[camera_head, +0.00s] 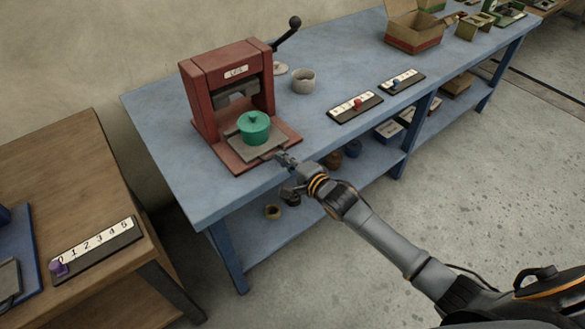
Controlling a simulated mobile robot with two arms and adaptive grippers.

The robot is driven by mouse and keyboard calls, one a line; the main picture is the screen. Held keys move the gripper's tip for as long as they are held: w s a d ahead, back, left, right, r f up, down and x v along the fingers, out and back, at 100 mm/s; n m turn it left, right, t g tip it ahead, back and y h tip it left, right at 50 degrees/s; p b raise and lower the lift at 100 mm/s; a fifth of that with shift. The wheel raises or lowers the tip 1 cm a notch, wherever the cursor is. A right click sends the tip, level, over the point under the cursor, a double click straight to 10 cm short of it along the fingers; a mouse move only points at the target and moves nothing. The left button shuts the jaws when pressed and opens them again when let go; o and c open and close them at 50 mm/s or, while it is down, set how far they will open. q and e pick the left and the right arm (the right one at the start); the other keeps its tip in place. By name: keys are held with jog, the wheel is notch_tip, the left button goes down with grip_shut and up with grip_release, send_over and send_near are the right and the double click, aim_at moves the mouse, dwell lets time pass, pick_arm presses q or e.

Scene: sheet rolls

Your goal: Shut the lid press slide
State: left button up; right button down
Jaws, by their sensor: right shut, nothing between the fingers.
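The red lid press (227,85) stands at the left end of the blue bench, with a black-knobbed lever (287,33) at its upper right. Its grey slide (258,150) sticks out at the front over the red base. A green lidded pot (254,127) stands upright on the slide. My right gripper (284,158) is shut and empty at the slide's front right edge; I cannot tell whether it touches the slide. My left gripper is out of view.
The blue bench (325,85) also carries a grey bowl (303,81), two numbered strips (355,105) and a cardboard box (413,36). A lower shelf holds small pots and boxes. A wooden table (62,180) stands at the left, with a gap before the bench.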

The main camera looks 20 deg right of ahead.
aim_at(264, 137)
jog(key=b+x, duration=0.1)
jog(key=x, duration=0.2)
jog(key=r+b+x, duration=0.1)
jog(key=b+x, duration=0.1)
jog(key=x, duration=0.2)
jog(key=b+x, duration=0.1)
jog(key=x, duration=0.3)
jog(key=shift+w+r+b, duration=0.15)
jog(key=shift+r+b, duration=0.2)
jog(key=shift+r, duration=0.05)
jog(key=shift+w+a, duration=0.15)
jog(key=shift+w, duration=0.1)
jog(key=shift+r, duration=0.35)
jog(key=shift+w+r, duration=0.1)
